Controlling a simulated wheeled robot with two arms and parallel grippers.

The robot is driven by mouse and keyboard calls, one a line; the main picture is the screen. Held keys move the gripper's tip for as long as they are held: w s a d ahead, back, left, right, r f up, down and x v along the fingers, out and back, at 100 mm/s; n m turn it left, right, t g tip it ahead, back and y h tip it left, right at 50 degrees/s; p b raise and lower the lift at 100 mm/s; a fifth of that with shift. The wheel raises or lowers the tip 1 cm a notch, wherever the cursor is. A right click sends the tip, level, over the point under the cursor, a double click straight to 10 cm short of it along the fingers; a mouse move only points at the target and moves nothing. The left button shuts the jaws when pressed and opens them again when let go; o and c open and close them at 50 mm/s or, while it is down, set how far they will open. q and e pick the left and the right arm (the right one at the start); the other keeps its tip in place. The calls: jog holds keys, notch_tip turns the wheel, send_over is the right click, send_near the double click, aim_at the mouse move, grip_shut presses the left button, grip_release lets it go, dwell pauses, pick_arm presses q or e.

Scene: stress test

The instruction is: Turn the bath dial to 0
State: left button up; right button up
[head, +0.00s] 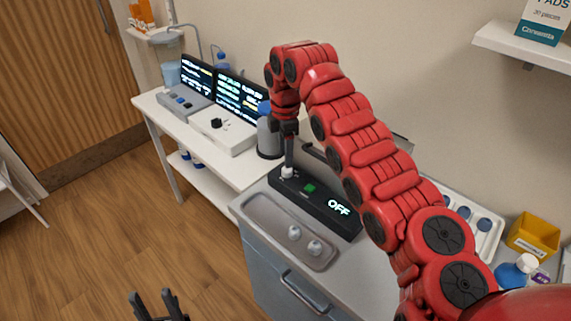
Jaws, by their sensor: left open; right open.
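A black control panel (318,203) lies on the grey cabinet top, with a green button (310,188) and a lit display reading OFF (339,207). A small white knob (287,173) sits at its far left end. A second, black dial (216,123) sits on a white box on the side table. No label shows which one is the bath dial. My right gripper (289,158) points down just over the white knob. It is open; whether its fingers touch or straddle the knob is too small to tell. My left gripper (161,303) is open and empty, low over the floor.
A grey tray (262,222) with two small white round pieces lies in front of the panel. A grey bottle with a blue cap (269,138) stands close behind my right gripper. Screens (240,98) stand on the side table. A yellow bin (533,236) is at the right.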

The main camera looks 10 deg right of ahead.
notch_tip(320, 180, up, 4)
notch_tip(320, 180, up, 9)
jog(key=p, duration=0.7)
send_over(285, 169)
jog(key=shift+f, duration=0.15)
jog(key=shift+d, duration=0.1)
